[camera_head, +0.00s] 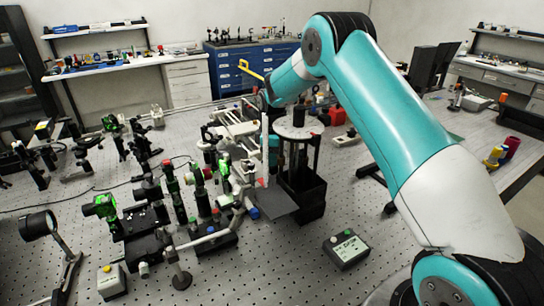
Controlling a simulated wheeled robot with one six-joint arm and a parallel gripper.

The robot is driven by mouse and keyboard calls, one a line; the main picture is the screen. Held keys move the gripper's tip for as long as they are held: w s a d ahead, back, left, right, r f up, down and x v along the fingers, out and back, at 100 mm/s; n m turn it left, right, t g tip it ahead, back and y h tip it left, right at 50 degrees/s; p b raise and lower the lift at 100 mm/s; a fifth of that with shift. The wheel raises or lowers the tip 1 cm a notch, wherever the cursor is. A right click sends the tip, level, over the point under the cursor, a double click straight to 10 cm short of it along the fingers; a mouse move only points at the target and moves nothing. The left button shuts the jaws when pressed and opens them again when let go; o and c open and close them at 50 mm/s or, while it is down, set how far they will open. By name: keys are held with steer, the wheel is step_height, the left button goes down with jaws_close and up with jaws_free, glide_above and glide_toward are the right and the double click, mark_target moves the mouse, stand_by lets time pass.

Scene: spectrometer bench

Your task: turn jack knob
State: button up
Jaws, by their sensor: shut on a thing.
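My arm comes in from the lower right, arches over the bench and reaches down at the middle left. My gripper (264,99) is at its far end, small and partly hidden among the bench hardware. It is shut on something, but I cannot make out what. A yellow bent piece (251,70) shows beside the wrist. The jack and its knob cannot be told apart for certain among the crowded parts below the wrist. A round pale plate (299,127) on a dark support stands just right of the gripper.
The perforated bench (285,262) is crowded on the left with optical mounts (170,205) and posts. A small button box (346,249) lies at the front, with clear bench around it. A lamp-like black head (38,224) stands at the left. Blue drawers (245,67) stand behind.

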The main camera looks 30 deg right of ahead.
steer(key=o, duration=0.8)
steer(key=shift+s+f, duration=0.2)
steer(key=shift+f, duration=0.15)
steer(key=shift+o, duration=0.7)
steer(key=shift+w, duration=0.15)
step_height(320, 180, up, 18)
steer(key=b, duration=0.3)
steer(key=shift+f, duration=0.15)
